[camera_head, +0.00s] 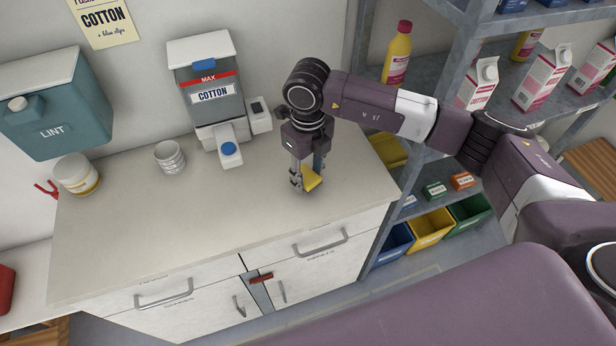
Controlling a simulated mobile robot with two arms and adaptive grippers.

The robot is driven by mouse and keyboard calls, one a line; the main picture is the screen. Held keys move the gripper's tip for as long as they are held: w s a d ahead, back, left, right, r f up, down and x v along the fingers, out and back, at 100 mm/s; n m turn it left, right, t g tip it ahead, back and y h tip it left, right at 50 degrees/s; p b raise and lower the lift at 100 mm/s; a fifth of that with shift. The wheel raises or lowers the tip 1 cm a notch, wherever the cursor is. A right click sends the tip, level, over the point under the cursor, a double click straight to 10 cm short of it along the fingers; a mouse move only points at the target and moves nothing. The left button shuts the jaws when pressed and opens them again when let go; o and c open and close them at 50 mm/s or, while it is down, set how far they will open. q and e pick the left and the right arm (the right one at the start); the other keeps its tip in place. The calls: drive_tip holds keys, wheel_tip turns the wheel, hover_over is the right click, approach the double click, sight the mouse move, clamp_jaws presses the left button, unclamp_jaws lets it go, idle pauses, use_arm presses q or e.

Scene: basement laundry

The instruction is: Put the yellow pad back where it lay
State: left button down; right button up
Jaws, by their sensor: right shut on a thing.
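The yellow pad (313,179) is small and held in my right gripper (306,182), whose fingers point down over the right part of the white counter (230,226). My right gripper is shut on the pad. The pad sits tilted between the fingers, partly hidden by them. I cannot tell whether it touches the counter. My left gripper is not in view.
A cotton dispenser (211,94) with a blue-buttoned front stands behind, left of my gripper. A ribbed cup (170,157) and a white-and-yellow jar (76,174) stand further left. A metal shelf (438,50) with bottles and cartons rises at right. The counter's middle front is clear.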

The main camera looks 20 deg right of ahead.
wheel_tip(320, 180, down, 2)
drive_tip(key=shift+f, duration=0.2)
drive_tip(key=shift+f, duration=0.1)
drive_tip(key=o, duration=1.1)
